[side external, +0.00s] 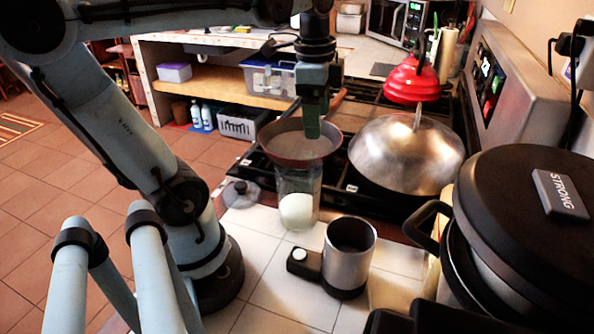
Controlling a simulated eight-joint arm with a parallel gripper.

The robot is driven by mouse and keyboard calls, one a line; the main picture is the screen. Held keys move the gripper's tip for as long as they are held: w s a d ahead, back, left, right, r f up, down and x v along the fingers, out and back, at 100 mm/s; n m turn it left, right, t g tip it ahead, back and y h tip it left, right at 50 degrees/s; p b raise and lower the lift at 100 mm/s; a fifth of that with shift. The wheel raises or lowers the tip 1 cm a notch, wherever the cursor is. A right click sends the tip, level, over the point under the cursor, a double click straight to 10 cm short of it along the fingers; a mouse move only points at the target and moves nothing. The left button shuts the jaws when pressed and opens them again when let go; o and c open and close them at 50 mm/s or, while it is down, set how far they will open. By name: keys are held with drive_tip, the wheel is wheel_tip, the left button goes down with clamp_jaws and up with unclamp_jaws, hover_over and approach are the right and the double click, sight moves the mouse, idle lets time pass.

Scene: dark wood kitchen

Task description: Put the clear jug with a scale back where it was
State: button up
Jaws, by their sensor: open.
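A clear, see-through jug (296,185) stands upright on the white tiled counter, in the middle of the side external view. Its scale marks cannot be made out. A white rounded thing (296,211) shows in or through its lower part; I cannot tell which. My gripper (312,130) points down above the jug, in line with a red-rimmed pan (275,150). The fingers are seen edge-on, open, with nothing visible between them. The jug's top edge is hard to tell apart from the pan.
A metal cup (348,262) with a dark side block stands front right of the jug. A domed steel lid (405,155) and red plunger-like thing (412,80) sit on the stove. A small glass lid (241,193) lies left. A black pot (530,220) fills the right.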

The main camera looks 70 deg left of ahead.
drive_tip(key=w+d+f+n+t, duration=0.2)
drive_tip(key=d+f+n+t, duration=0.4)
drive_tip(key=d, duration=0.3)
drive_tip(key=shift+d+n, duration=0.2)
drive_tip(key=shift+n, duration=0.7)
